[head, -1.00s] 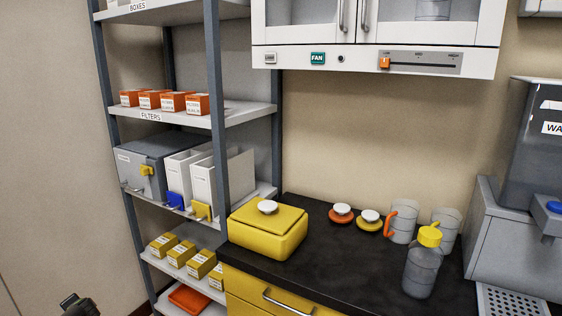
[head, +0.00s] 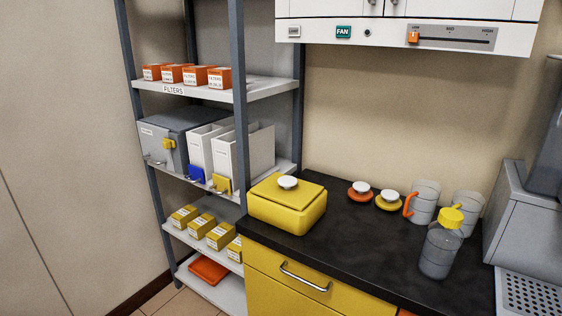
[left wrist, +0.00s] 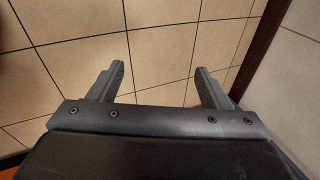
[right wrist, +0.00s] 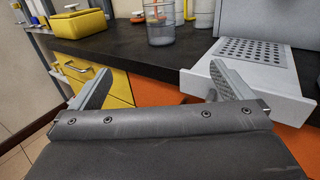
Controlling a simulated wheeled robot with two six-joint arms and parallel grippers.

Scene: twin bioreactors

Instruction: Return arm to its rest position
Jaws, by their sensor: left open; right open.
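My left gripper (left wrist: 160,82) is open and empty in the left wrist view, with only floor tiles between and beyond its fingers. My right gripper (right wrist: 157,85) is open and empty in the right wrist view. It is in front of the counter, with yellow and orange fronts behind its fingers. Neither gripper shows in the head view now.
A black counter (head: 340,254) carries a yellow lidded box (head: 285,213), two knobbed lids, clear mugs and a yellow-capped bottle (head: 440,248). A grey machine's perforated drip tray (right wrist: 252,62) juts out near my right gripper. A shelf rack (head: 240,120) stands left.

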